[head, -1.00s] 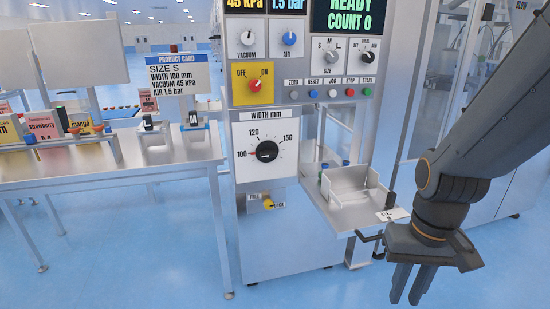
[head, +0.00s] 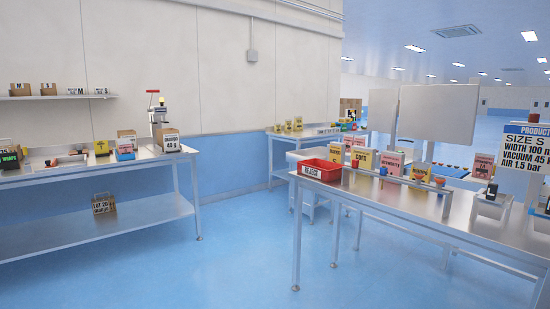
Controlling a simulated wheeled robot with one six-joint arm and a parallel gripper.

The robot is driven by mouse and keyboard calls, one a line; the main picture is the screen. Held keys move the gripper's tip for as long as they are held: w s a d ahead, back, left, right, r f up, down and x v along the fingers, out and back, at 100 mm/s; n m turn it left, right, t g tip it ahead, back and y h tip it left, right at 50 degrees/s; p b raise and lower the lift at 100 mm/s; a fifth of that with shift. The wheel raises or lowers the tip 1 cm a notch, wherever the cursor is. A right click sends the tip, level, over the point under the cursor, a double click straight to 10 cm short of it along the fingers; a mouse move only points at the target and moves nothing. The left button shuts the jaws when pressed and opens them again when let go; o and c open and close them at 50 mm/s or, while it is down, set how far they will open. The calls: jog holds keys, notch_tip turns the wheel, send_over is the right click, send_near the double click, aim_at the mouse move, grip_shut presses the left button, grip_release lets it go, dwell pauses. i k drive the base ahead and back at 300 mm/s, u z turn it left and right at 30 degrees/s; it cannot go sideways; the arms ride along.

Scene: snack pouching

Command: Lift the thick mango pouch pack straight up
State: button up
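Several upright pouch packs stand in a row on the right-hand table. A pinkish pack (head: 482,165) stands near the right end. Their labels are too small to read surely, so I cannot tell which is the thick mango pack. My gripper is not in view.
A red reject bin (head: 320,170) sits at the table's left end (head: 375,197). A size card (head: 522,145) stands at the right edge. A left bench (head: 90,172) holds boxes and tools. Blue floor (head: 235,260) between the tables is clear.

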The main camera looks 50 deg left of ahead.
aim_at(337, 150)
jog(key=u, duration=2.1)
jog(key=i, duration=1.25)
jog(key=u, duration=0.7)
jog(key=i, duration=1.75)
jog(key=z, duration=0.2)
jog(key=i, duration=1.1)
jog(key=z, duration=1.55)
jog(key=i, duration=0.85)
jog(key=z, duration=0.85)
